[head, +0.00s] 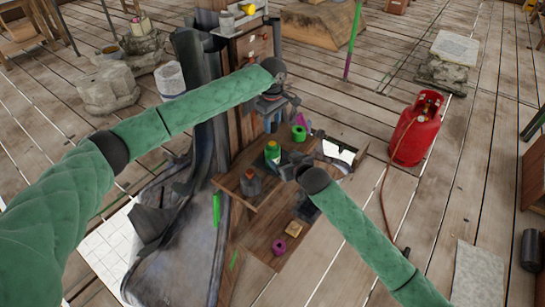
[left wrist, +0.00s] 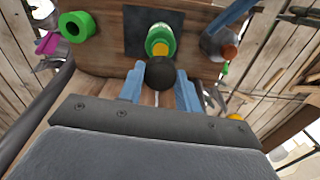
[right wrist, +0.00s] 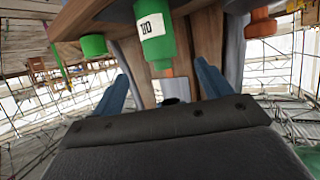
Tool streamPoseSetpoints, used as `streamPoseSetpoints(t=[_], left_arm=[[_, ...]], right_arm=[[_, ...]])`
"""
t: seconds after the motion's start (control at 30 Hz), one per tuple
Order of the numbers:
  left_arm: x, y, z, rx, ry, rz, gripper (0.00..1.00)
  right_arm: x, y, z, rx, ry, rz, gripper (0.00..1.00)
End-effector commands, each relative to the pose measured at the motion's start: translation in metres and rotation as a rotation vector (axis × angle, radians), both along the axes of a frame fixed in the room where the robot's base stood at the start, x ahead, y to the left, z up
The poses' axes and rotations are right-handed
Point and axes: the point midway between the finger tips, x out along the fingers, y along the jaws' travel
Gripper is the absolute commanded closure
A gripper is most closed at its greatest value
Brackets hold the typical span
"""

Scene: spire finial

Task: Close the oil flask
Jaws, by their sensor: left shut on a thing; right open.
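The oil flask, a green bottle with a pale label (head: 272,153), stands on the wooden shelf. In the left wrist view the green flask (left wrist: 160,36) has a yellow ring at its near end. My left gripper (head: 272,92) is above the flask in the head view. It is shut on a dark round piece (left wrist: 160,75), seemingly a stopper, which overlaps the flask's near end in the left wrist view; I cannot tell whether they touch. My right gripper (head: 292,171) is open and empty beside the flask. The green flask (right wrist: 154,35) shows beyond its spread fingers (right wrist: 162,92).
A grey bottle with a red-orange top (head: 250,183) stands left of the flask on the shelf (head: 235,184). A red gas cylinder (head: 416,130) stands on the floor at right.

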Motion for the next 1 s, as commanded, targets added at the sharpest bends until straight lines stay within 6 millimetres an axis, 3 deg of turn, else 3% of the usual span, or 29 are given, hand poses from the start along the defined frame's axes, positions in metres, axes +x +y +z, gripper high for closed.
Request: streamPoseSetpoints(t=[0.37, 1.0], left_arm=[[0.000, 0.000, 0.000, 0.000, 0.000, -0.002, 0.87], [0.000, 0.000, 0.000, 0.000, 0.000, -0.002, 0.87]], right_arm=[[0.008, 0.004, -0.005, -0.001, 0.002, -0.001, 0.23], [0.085, 0.043, -0.040, 0.000, 0.001, -0.001, 0.23]])
